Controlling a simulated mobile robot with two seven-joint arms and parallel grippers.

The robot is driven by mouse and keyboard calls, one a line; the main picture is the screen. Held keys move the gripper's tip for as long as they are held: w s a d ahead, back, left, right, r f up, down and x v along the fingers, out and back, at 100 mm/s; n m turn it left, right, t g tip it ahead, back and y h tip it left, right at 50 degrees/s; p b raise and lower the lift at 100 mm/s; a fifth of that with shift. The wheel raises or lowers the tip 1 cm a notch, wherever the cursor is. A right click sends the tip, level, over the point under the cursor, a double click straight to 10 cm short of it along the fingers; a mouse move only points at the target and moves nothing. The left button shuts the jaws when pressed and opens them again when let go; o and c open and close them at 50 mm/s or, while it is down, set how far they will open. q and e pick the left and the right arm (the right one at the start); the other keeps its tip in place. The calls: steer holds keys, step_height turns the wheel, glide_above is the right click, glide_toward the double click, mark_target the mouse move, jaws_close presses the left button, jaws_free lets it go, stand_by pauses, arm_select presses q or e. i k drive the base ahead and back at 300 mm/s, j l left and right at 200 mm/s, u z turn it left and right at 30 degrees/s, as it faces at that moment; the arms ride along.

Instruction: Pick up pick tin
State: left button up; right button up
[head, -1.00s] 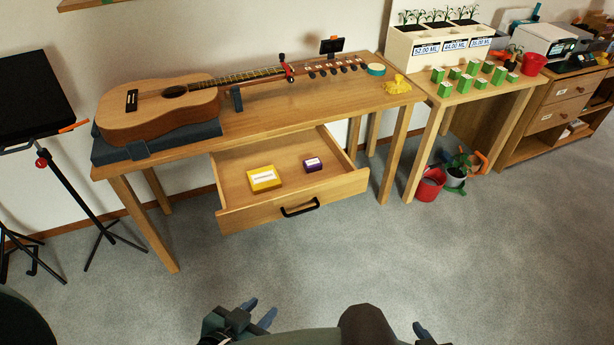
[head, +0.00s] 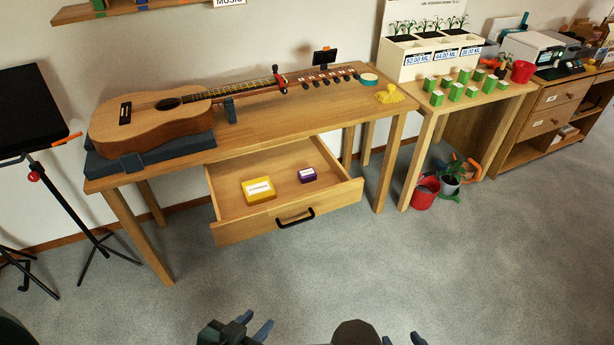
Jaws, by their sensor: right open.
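The open drawer (head: 247,231) under the guitar table holds two small boxes. My right gripper (head: 418,338) is at the bottom edge to the right, open, mostly cut off and also far from the boxes.
The table (head: 240,145) carries a guitar (head: 150,120) on a dark support, tools and a yellow cloth-like item (head: 390,94). The drawer's black handle (head: 295,217) faces me. A music stand (head: 35,115) is at left, a planter table at right. The floor before the drawer is clear.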

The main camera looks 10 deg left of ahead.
mark_target(308, 175)
steer(key=i+j+z, duration=0.55)
steer(key=j, duration=0.2)
steer(key=i+j+z, duration=0.4)
steer(key=i+j, duration=0.1)
steer(key=i, duration=0.1)
